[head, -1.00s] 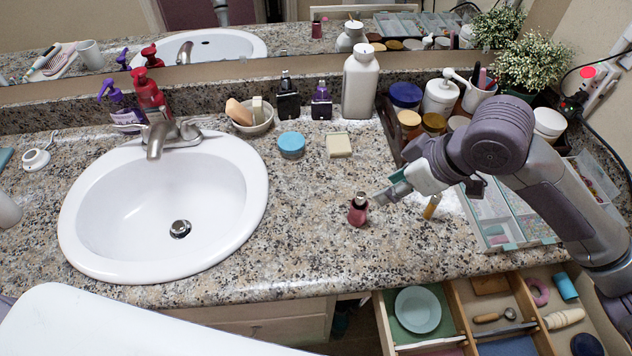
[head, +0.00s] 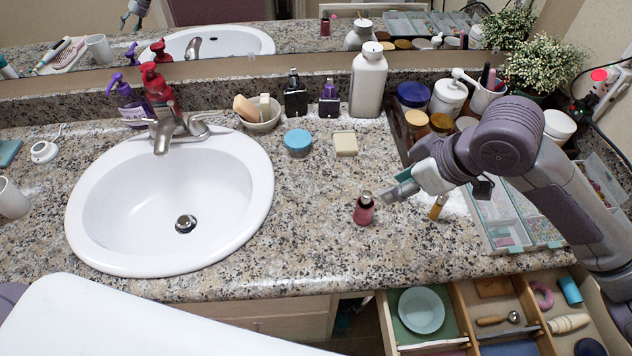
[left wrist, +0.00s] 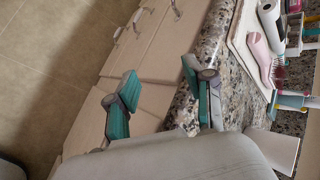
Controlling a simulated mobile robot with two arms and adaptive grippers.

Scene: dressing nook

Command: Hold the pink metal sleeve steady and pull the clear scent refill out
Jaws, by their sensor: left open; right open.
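The pink sleeve (head: 363,212) stands upright on the granite counter, right of the sink, with a silvery top. I cannot make out a clear refill; any part inside the sleeve is hidden. My right gripper (head: 393,194) is open just right of the sleeve, low over the counter, with a small gap between them. My left gripper (left wrist: 160,98) shows in the left wrist view, open and empty, near the counter's front edge and the cabinet fronts. It is not seen in the head view.
A small amber tube (head: 437,207) stands behind and right of the sleeve, close to my right gripper. The sink (head: 170,250) lies left. A blue-lidded jar (head: 298,142) and a soap block (head: 345,143) stand behind. An open drawer (head: 462,305) juts out below the counter.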

